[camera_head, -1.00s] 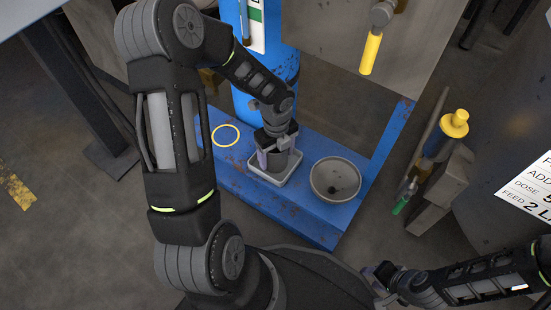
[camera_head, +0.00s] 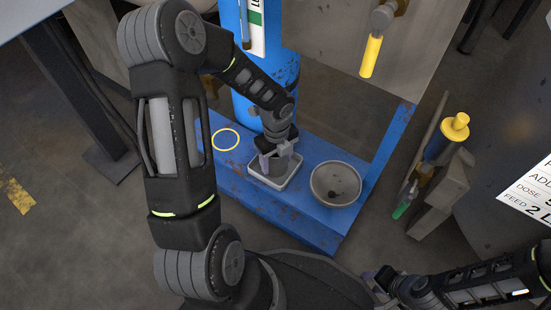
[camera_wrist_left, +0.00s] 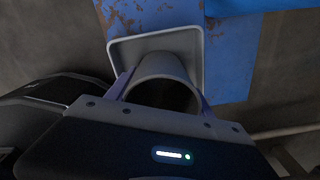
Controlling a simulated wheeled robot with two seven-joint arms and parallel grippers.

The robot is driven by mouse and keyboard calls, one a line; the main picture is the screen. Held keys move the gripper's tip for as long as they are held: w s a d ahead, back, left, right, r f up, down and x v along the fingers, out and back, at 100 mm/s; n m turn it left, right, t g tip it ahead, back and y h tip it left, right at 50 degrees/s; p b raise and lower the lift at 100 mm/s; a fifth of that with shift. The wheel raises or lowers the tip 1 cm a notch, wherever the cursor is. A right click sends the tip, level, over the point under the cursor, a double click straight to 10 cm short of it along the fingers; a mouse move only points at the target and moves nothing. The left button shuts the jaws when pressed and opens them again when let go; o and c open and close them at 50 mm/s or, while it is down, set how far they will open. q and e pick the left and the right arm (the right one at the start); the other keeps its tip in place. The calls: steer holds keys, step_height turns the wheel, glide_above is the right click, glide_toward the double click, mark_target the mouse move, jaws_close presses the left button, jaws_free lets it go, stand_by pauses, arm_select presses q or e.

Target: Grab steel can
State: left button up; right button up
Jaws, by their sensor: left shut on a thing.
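The steel can (camera_head: 272,169) is a grey, open-topped cylinder standing at the grey square tray on the blue platform. In the left wrist view the can (camera_wrist_left: 163,68) sits between the two purple-tinted fingers, its dark opening towards the camera. My left gripper (camera_head: 276,158) reaches down from above and is shut on the can. The can's lower part is partly hidden by the fingers, and I cannot tell whether it touches the tray. My right gripper (camera_head: 378,280) is low at the right, away from the can; its jaw opening is unclear.
The square tray (camera_head: 290,184) has a raised rim. A round grey bowl (camera_head: 335,184) stands just right of it. A yellow ring (camera_head: 225,139) marks bare platform (camera_head: 228,162) to the left. A blue column (camera_head: 262,95) rises behind. A yellow-handled tool (camera_head: 447,135) stands farther right.

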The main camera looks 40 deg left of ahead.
arm_select(q)
steer(key=c, duration=0.7)
steer(key=shift+r, duration=0.1)
arm_select(e)
steer(key=shift+r, duration=0.1)
